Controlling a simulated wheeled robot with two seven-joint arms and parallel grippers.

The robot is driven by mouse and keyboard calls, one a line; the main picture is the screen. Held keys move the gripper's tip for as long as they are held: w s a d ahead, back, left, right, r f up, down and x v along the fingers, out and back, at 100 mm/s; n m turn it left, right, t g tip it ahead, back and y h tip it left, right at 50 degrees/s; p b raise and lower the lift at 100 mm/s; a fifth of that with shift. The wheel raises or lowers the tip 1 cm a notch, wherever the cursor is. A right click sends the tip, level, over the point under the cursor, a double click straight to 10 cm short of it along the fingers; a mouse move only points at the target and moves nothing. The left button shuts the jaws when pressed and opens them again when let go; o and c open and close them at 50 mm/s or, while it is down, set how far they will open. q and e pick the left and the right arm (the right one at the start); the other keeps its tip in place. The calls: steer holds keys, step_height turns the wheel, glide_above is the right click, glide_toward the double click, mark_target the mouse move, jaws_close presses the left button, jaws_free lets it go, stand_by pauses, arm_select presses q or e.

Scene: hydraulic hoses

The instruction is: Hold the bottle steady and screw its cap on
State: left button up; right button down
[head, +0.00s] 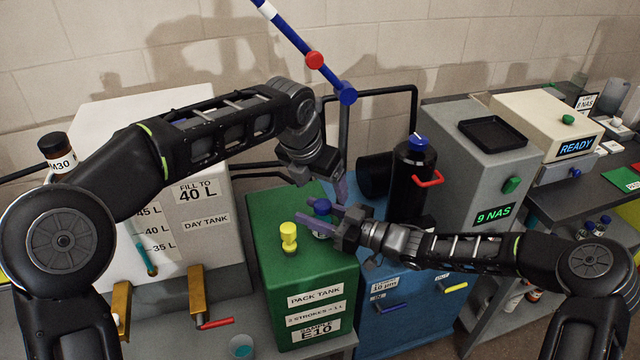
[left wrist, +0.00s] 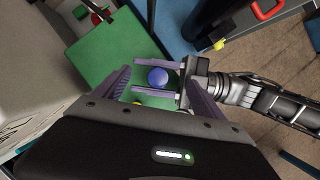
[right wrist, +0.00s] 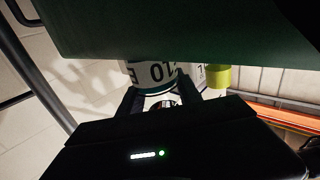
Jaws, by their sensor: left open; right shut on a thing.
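The bottle (right wrist: 155,75) is small, with a white label reading "10", and stands upright on the green pack tank (head: 262,215). Its blue cap (head: 322,206) shows on top, also in the left wrist view (left wrist: 157,77); I cannot tell how tightly it sits. My right gripper (head: 322,222) is shut on the bottle from the side, a finger on each side below the cap. My left gripper (head: 335,187) points down over the bottle and is open. In the left wrist view its fingers (left wrist: 158,85) stand wide apart on either side of the cap, not touching it.
A yellow knobbed fitting (head: 289,238) stands on the tank left of the bottle. A black cylinder with a red handle (head: 428,179) rises behind on the right. The grey 9 NAS unit (head: 470,160) stands further right. A white day tank (head: 205,245) is at the left.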

mark_target(332, 219)
arm_select(q)
steer(key=v, duration=1.2)
arm_select(e)
steer(key=c, duration=0.7)
jaws_free()
steer(key=shift+c, duration=0.2)
steer(key=shift+d, duration=0.1)
arm_select(q)
steer(key=shift+f+b, duration=0.95)
arm_select(e)
steer(key=shift+v, duration=3.8)
